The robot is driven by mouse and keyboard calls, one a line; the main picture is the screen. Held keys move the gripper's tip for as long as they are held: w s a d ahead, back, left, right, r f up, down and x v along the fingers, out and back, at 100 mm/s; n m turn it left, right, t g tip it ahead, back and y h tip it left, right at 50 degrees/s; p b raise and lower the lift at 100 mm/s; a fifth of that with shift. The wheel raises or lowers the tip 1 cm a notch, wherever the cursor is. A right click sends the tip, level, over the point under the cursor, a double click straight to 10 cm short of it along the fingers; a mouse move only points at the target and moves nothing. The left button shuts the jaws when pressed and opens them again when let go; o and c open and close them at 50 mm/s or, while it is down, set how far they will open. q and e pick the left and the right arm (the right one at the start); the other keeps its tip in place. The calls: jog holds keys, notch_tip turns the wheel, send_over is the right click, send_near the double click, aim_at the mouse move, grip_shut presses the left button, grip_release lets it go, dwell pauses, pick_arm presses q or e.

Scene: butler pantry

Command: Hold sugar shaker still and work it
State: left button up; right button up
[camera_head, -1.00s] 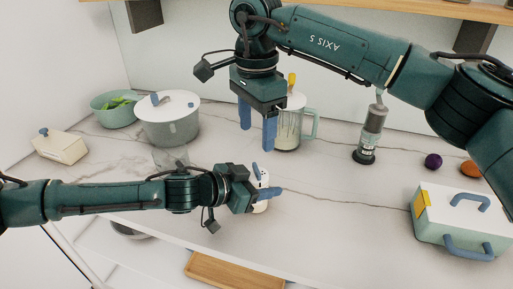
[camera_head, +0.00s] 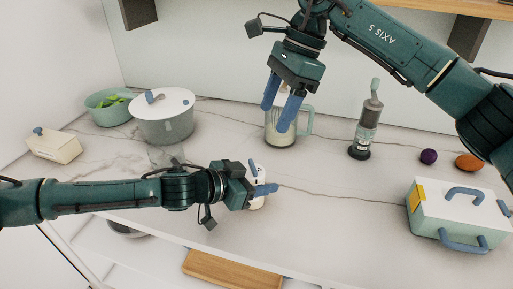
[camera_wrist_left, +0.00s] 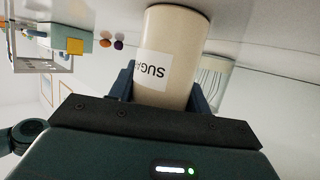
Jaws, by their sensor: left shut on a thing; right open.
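The sugar shaker (camera_head: 258,203) stands on the marble counter, a small cream container with a blue part at its top; in the left wrist view its cream body (camera_wrist_left: 172,62) carries a label reading "SUGA", partly cut off. My left gripper (camera_head: 263,189) is shut on the shaker, with one blue finger on either side of its body. The gripper hides much of the shaker in the head view. My right gripper (camera_head: 284,103) is open and empty, above and behind the shaker, in front of a clear jug.
The clear jug (camera_head: 281,130) with a green handle stands behind the shaker. A grey pot (camera_head: 165,123), green bowl (camera_head: 108,112) and cream box (camera_head: 53,146) are left. A grey dispenser (camera_head: 366,128), purple ball (camera_head: 428,156), orange ball (camera_head: 468,162) and green-white case (camera_head: 460,220) are right.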

aim_at(253, 164)
pick_arm(q)
jog(key=shift+a, duration=0.1)
pick_arm(e)
jog(key=x, duration=1.1)
jog(key=shift+a+f, duration=0.1)
jog(key=shift+f, duration=0.3)
jog(key=c, duration=1)
jog(key=n, duration=0.2)
jog(key=n+g, duration=0.1)
jog(key=n, duration=0.1)
jog(key=shift+w+a+g, duration=0.1)
jog(key=shift+w+g, duration=0.1)
jog(key=shift+g, duration=0.1)
jog(key=o, duration=1)
